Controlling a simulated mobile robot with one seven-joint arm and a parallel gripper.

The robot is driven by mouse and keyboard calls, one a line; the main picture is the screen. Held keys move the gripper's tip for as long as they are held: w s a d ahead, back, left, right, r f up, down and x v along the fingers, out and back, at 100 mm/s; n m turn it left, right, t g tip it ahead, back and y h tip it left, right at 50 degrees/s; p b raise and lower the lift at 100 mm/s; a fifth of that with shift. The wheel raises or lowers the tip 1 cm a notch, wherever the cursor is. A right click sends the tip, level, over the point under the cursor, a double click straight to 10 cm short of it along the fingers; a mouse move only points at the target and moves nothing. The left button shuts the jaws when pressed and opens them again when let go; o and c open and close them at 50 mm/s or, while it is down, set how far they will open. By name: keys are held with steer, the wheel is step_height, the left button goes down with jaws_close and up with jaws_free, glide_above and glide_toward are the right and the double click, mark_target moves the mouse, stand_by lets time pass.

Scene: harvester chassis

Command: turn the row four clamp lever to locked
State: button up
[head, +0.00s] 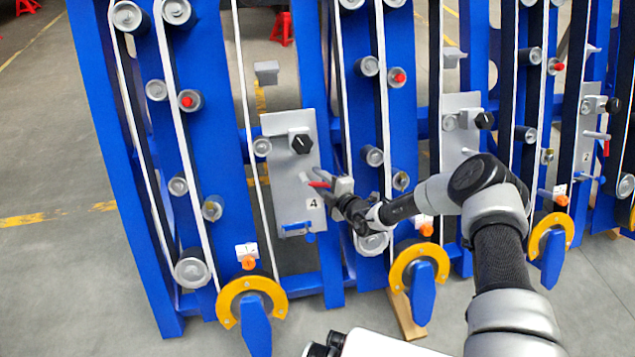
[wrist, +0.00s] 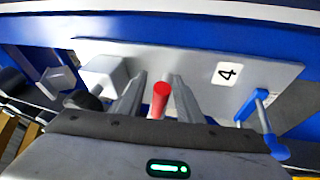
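The row four plate (head: 285,185) is a grey panel marked 4, and it also shows in the wrist view (wrist: 205,62). A red-tipped lever (head: 319,184) sticks out from its right side; the red end (wrist: 160,95) faces the wrist camera. My gripper (wrist: 159,80) is open, with one finger on each side of the lever. Narrow gaps seem to show between the red end and both fingers. In the head view my gripper (head: 322,182) is at the plate's right edge and partly covers the lever. The lever's base is mostly hidden.
A black knob (head: 301,143) sits on the plate's upper part. A blue handle (head: 296,230) is at its lower edge, right of the label in the wrist view (wrist: 266,122). Blue uprights, rollers and belts stand close around. A yellow ring (head: 250,288) is below.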

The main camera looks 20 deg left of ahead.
steer(key=shift+w+a+f, duration=0.1)
steer(key=shift+w+a, duration=0.2)
steer(key=shift+c, duration=0.5)
jaws_close()
